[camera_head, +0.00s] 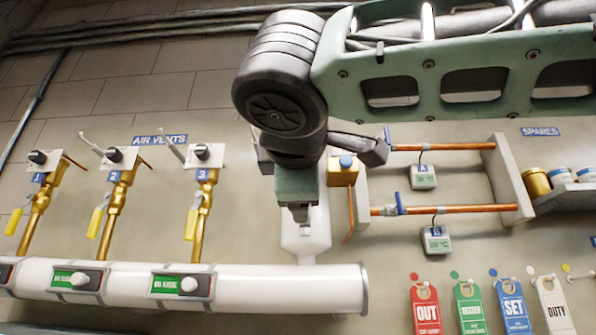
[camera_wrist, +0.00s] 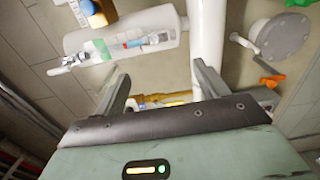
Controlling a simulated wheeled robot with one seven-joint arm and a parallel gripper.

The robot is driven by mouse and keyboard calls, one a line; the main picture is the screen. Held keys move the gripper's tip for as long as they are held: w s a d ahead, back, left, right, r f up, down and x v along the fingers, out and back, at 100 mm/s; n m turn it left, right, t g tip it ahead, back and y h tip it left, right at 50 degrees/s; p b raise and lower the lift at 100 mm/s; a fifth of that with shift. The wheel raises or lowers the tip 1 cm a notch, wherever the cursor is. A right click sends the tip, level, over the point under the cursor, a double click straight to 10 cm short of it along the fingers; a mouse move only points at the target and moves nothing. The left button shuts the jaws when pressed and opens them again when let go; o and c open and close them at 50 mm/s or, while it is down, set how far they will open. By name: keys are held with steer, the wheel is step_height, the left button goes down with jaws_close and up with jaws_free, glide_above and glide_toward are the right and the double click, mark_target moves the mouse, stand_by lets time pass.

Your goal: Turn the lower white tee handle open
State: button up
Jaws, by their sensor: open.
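My gripper (camera_head: 299,212) hangs in front of the wall, before a white vertical vessel (camera_head: 306,238) that it partly hides. In the wrist view my gripper (camera_wrist: 161,76) is open and its two fingers are apart with nothing held between them. A small white handle (camera_wrist: 62,66) shows at the end of a white labelled body (camera_wrist: 125,38), beyond and left of the fingers. Another pale lever (camera_wrist: 243,40) stands beside a round grey flange (camera_wrist: 284,36) at right. I cannot tell which is the lower white tee handle. No contact with either is visible.
A thick white pipe (camera_head: 240,285) runs along the bottom. Several brass vents (camera_head: 116,197) stand at left. Copper pipes (camera_head: 455,209) and a bracket (camera_head: 510,180) project at right, near my arm. Hanging tags (camera_head: 425,305) fill the lower right. A brass fitting (camera_wrist: 155,99) lies beyond the fingers.

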steer(key=s, duration=0.6)
steer(key=shift+s+a, duration=0.1)
stand_by(0.4)
step_height(320, 180, down, 28)
steer(key=w+d+g+p, duration=0.2)
steer(key=g, duration=0.7)
steer(key=s+d+f+m+g+p, duration=0.1)
steer(key=s+d+f+m+g, duration=0.2)
steer(key=f, duration=0.4)
steer(key=s+d+f+m+g, duration=0.3)
steer(key=s+d+f, duration=0.2)
steer(key=f, duration=0.3)
steer(key=s+d+f+m+g+y+p, duration=0.1)
steer(key=s+d+f+m+g, duration=0.2)
steer(key=f, duration=0.5)
steer(key=s+d+m, duration=0.1)
steer(key=s, duration=0.1)
steer(key=shift+s+d+p, duration=0.35)
steer(key=shift+s+d, duration=0.05)
steer(key=shift+r, duration=0.1)
